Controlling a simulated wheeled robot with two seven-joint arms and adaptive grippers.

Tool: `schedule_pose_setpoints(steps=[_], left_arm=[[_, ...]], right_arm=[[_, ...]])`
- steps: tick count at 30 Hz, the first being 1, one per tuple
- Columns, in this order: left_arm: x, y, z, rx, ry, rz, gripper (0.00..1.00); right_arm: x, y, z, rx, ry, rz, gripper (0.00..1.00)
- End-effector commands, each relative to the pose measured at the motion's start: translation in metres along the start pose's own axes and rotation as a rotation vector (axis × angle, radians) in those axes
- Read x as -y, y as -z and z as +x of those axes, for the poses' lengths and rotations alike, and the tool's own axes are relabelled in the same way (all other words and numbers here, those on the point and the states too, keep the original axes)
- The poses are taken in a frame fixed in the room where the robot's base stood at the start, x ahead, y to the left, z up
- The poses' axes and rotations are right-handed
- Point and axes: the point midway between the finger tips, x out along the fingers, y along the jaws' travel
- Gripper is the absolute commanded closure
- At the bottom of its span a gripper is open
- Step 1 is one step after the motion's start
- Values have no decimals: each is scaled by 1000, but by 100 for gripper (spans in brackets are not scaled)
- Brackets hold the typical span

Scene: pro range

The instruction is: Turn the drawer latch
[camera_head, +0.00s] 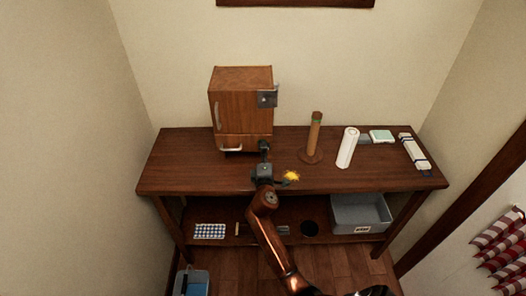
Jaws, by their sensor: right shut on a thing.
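A small wooden cabinet (240,100) stands at the back of the table. Its drawer (238,142) is at the bottom, with a pale handle (231,150) on the front, and looks closed. My right gripper (264,147) is at the right end of the drawer front, at the cabinet's lower right corner. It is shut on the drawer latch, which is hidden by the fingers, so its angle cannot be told. My left gripper is not in view.
A yellow object (292,176) lies just right of my right wrist. The table's left end is clear. A grey bin (360,213) sits on the lower shelf.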

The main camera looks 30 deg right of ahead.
Motion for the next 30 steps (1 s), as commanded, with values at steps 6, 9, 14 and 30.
schedule_pose_setpoints(steps=[6,9,14,30], left_arm=[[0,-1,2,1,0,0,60],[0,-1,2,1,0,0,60],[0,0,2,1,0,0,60],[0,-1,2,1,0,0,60]], right_arm=[[1,0,0,1,2,26,100],[1,0,0,1,2,28,100],[1,0,0,1,2,28,100],[0,0,0,0,1,26,72]])
